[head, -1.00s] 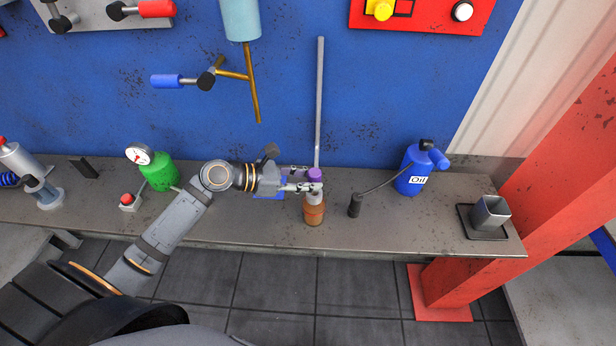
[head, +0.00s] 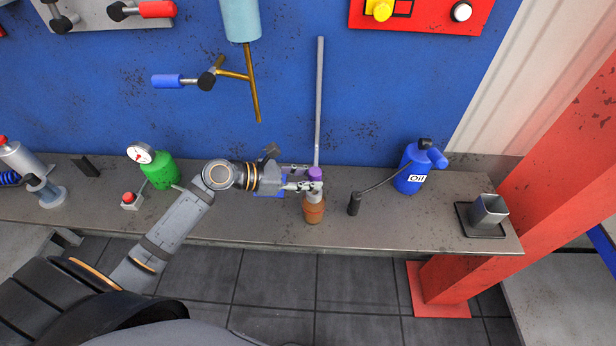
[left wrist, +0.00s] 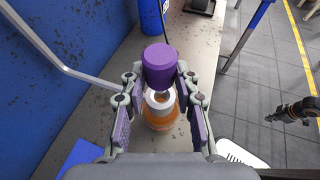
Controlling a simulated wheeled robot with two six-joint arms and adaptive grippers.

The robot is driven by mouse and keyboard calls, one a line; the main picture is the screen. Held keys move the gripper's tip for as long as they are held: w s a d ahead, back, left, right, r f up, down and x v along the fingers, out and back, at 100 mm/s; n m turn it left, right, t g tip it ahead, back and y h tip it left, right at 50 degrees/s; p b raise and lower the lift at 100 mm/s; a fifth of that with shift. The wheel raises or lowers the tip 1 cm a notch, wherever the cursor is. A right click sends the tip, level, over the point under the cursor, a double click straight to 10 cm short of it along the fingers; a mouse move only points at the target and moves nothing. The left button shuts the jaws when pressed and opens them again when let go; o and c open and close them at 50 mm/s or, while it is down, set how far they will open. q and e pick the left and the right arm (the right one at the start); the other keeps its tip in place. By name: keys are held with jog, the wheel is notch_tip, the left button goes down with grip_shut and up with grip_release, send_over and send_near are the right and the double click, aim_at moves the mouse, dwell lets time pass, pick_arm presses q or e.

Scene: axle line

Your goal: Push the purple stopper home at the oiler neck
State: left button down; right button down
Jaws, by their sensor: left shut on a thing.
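The purple stopper (head: 315,173) is between the fingertips of my left gripper (head: 303,180). In the left wrist view the stopper (left wrist: 160,67) is pinched between both fingers of the gripper (left wrist: 160,84). The orange-brown oiler (head: 314,212) stands on the bench right below it, and its pale neck (left wrist: 158,99) shows under the stopper. The stopper sits over the neck, but I cannot tell how deep it is in. My right gripper is not clearly in view in the head view; a dark gripper shows at the right edge of the left wrist view (left wrist: 300,110), apart from the oiler.
A blue oil can (head: 411,172) with a dark nozzle on a hose stands right of the oiler. A grey square cup (head: 489,211) is at the bench's right end. A green tank with a gauge (head: 161,173) is at left. A grey rod (head: 319,100) rises behind the oiler.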

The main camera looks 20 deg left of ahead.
pick_arm(q)
jog(key=shift+f, duration=0.2)
jog(key=shift+f+b, duration=0.65)
jog(key=shift+f, duration=1)
jog(key=shift+f, duration=0.1)
jog(key=c, duration=0.9)
grip_release()
jog(key=shift+f, duration=0.1)
jog(key=shift+a, duration=0.1)
jog(key=shift+v, duration=3.65)
